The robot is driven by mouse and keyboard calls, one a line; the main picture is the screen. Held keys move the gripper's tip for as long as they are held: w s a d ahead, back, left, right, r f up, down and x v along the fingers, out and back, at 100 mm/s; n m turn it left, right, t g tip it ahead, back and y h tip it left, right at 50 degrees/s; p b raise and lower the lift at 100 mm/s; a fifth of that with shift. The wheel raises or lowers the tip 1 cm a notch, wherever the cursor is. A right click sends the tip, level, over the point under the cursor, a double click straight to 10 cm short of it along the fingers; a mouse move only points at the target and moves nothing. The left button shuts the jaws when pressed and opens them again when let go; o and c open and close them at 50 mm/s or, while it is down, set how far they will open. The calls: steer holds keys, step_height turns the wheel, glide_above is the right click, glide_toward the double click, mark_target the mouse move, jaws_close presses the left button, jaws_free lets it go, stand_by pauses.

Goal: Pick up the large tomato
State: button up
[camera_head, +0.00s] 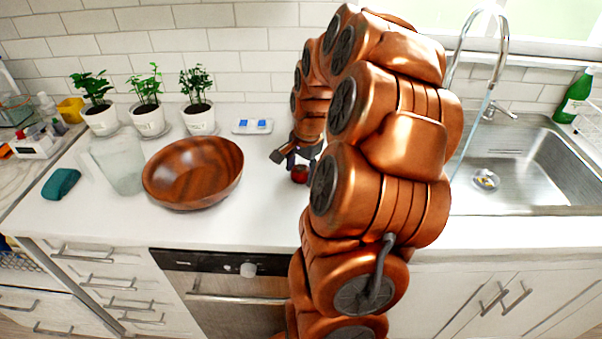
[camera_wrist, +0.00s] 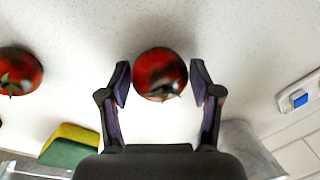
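A dark red tomato (camera_wrist: 160,72) with a green stem lies between the two fingers of my gripper (camera_wrist: 160,80) in the wrist view. The fingers are open, with a small gap on each side of the tomato. A second red tomato (camera_wrist: 18,72) is at the left edge of that view, apart from the fingers. In the head view, my gripper (camera_head: 297,159) is low over the white counter, just above one red tomato (camera_head: 299,174). The second tomato is hidden there, probably by my arm. I cannot tell surely which tomato is larger.
A wooden bowl (camera_head: 193,173) and a glass pitcher (camera_head: 118,165) stand left of my gripper. Potted plants (camera_head: 148,115) and a socket block (camera_head: 252,126) are behind. A sink (camera_head: 515,165) is right. A yellow-green sponge (camera_wrist: 70,145) shows in the wrist view.

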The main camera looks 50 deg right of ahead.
steer(key=c, duration=0.7)
steer(key=shift+r, duration=0.1)
